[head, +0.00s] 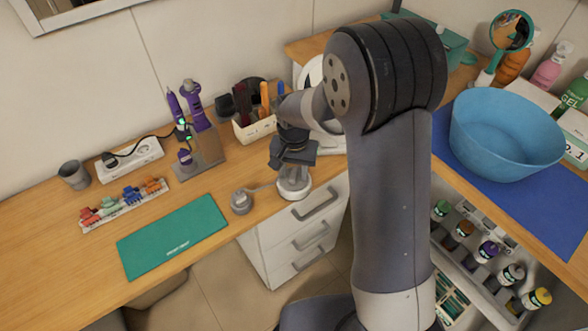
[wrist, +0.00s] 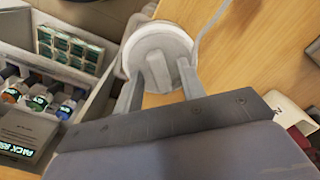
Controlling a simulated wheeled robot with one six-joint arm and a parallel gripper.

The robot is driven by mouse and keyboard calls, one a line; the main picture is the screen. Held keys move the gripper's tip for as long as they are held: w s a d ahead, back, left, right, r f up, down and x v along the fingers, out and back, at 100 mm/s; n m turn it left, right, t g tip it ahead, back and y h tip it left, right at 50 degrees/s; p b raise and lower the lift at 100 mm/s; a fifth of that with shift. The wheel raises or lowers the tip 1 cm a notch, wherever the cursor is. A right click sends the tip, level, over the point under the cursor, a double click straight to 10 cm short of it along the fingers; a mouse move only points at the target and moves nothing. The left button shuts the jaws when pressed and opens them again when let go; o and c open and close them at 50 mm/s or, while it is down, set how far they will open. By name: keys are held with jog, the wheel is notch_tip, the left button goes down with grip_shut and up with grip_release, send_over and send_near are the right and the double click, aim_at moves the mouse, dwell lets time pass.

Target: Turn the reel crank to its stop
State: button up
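The reel (head: 293,186) is a pale round drum on the wooden counter near its front edge, partly hidden below my gripper. In the wrist view the reel shows as a white disc (wrist: 160,42) with a grey upright piece, seemingly the crank handle (wrist: 157,74), rising toward the camera. My gripper (head: 291,165) points down over the reel. In the wrist view my gripper's fingers (wrist: 160,82) stand on either side of the handle, with a visible gap at each side. The gripper looks open, around the handle but not closed on it. The fingertips' exact depth is unclear.
A grey round piece (head: 241,202) sits left of the reel, joined by a thin cord. A green mat (head: 174,237) lies further left. Drawers (head: 306,232) are below the front edge.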

aim_at(294, 173)
jog(key=shift+r, duration=0.1)
notch_tip(294, 173, up, 11)
jog(key=shift+f, duration=0.2)
dwell(0.4)
notch_tip(294, 173, down, 11)
jog(key=shift+r, duration=0.1)
dwell(0.3)
dwell(0.3)
